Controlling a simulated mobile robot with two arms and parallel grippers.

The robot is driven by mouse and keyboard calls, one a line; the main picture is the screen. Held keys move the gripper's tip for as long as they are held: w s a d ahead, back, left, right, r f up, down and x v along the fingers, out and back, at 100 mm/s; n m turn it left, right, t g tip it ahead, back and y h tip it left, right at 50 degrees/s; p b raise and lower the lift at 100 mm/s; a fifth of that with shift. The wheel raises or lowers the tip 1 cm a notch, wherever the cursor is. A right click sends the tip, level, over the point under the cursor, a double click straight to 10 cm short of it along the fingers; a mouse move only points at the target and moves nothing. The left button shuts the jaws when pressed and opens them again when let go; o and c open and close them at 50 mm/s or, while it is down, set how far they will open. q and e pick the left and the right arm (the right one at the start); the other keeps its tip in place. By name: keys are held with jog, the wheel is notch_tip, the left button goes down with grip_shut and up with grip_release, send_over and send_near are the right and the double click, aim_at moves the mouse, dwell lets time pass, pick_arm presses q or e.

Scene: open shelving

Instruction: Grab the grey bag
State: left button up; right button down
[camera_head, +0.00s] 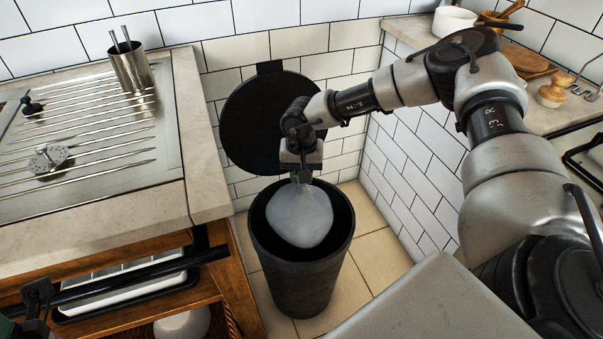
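The grey bag (299,218) is rounded and narrows to a gathered top. It is in the mouth of a black round bin (302,283) in the camera_head view, with dark space around it. Whether its bottom touches the bin is hidden. My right gripper (302,177) points down over the bin, and its fingers appear closed on the bag's gathered top; the fingertips are small and partly hidden. Of my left arm, at most a dark and green piece shows in the lower left corner; its fingers are not visible.
The bin's round black lid (262,125) stands open behind it. A counter (188,110) with a ridged drainer and a steel utensil cup (131,67) is at left. A black rail (140,274) runs along its front. A tiled side wall (408,150) is close on the right.

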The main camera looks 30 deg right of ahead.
notch_tip(320, 180, up, 12)
jog(key=p, duration=1.1)
jog(key=shift+f, duration=0.1)
